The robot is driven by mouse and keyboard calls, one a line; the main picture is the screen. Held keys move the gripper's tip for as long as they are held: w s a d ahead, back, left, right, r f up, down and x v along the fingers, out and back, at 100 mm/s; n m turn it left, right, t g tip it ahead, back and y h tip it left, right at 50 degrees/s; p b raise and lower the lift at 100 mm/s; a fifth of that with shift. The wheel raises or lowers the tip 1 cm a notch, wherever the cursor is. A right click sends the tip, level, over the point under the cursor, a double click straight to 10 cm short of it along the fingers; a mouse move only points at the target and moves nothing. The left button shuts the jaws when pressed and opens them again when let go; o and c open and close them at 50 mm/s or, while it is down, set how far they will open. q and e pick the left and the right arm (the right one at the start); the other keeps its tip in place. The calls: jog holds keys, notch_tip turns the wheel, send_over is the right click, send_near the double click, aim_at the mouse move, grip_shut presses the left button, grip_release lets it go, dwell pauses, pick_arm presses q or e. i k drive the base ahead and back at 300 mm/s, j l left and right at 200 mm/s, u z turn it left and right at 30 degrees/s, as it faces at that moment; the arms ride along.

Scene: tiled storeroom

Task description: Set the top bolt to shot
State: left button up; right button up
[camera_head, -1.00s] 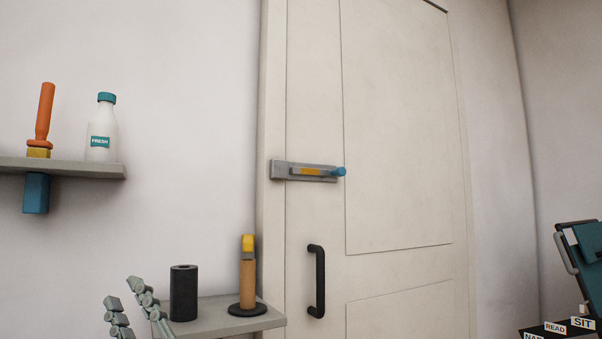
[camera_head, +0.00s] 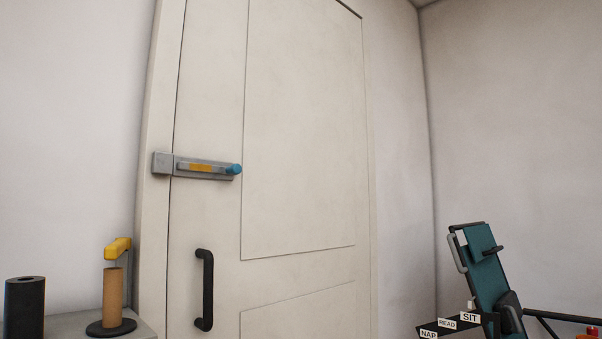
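The top bolt (camera_head: 202,168) is a grey metal slide bolt on the cream door (camera_head: 300,130), with a yellow strip and a blue knob (camera_head: 234,169) at its right end. A grey keeper block (camera_head: 162,163) sits at its left, on the door frame. I cannot tell whether the bar reaches into the keeper. Neither of my grippers shows in the current view.
A black door handle (camera_head: 205,290) is below the bolt. At lower left a grey shelf (camera_head: 72,325) holds a black cylinder (camera_head: 24,308) and a brown post with a yellow top (camera_head: 114,290). A teal reclining chair (camera_head: 484,265) with NAP, READ and SIT labels stands at right.

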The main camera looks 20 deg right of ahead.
aim_at(235, 168)
jog(key=i+z, duration=0.15)
jog(key=z, duration=0.15)
jog(key=i+z, duration=0.1)
jog(key=z, duration=0.2)
jog(key=i+j+u, duration=0.1)
jog(key=u, duration=0.25)
jog(key=i+l, duration=0.15)
jog(key=l, duration=0.2)
jog(key=i+l, duration=0.15)
jog(key=l, duration=0.25)
jog(key=i+l, duration=0.15)
jog(key=l, duration=0.2)
jog(key=i+l, duration=0.15)
jog(key=l, duration=0.2)
jog(key=i+l, duration=0.15)
jog(key=l, duration=0.25)
jog(key=i+l, duration=0.15)
jog(key=l, duration=0.2)
jog(key=u, duration=1.55)
